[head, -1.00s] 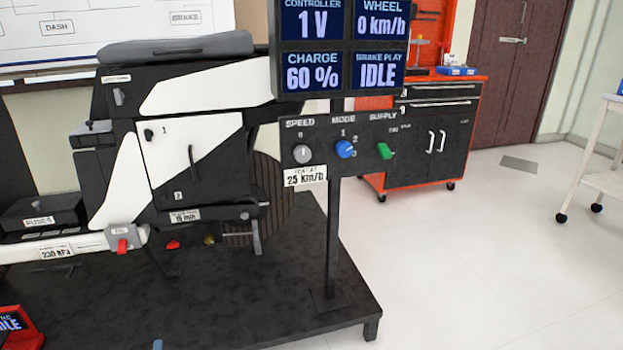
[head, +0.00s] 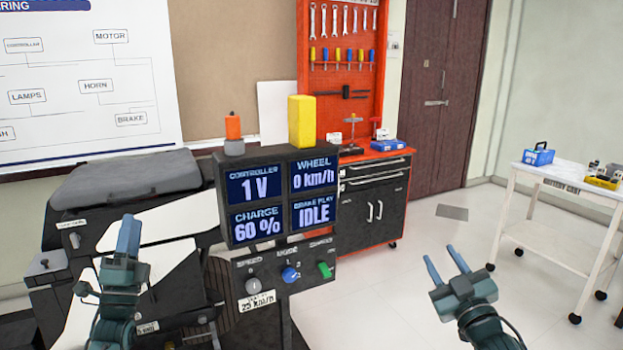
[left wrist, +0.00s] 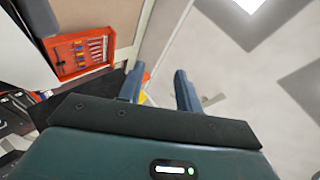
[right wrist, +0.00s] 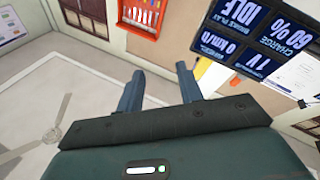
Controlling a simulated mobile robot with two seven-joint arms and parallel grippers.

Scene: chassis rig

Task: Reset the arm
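My left gripper (head: 128,230) is raised at the lower left in the head view, in front of the black and white vehicle rig (head: 172,218). Its two fingers (left wrist: 160,86) stand apart with nothing between them in the left wrist view. My right gripper (head: 445,262) is raised at the lower right in the head view, over the pale floor. Its fingers (right wrist: 159,87) also stand apart and empty in the right wrist view. Neither gripper appears to touch anything.
A display panel (head: 282,200) reading 1 V, 0 km/h, 60 % and IDLE stands between my grippers, above a knob panel (head: 290,285). An orange tool cabinet (head: 372,205) stands behind. A white cart (head: 560,192) is at the right. Floor between cabinet and cart is clear.

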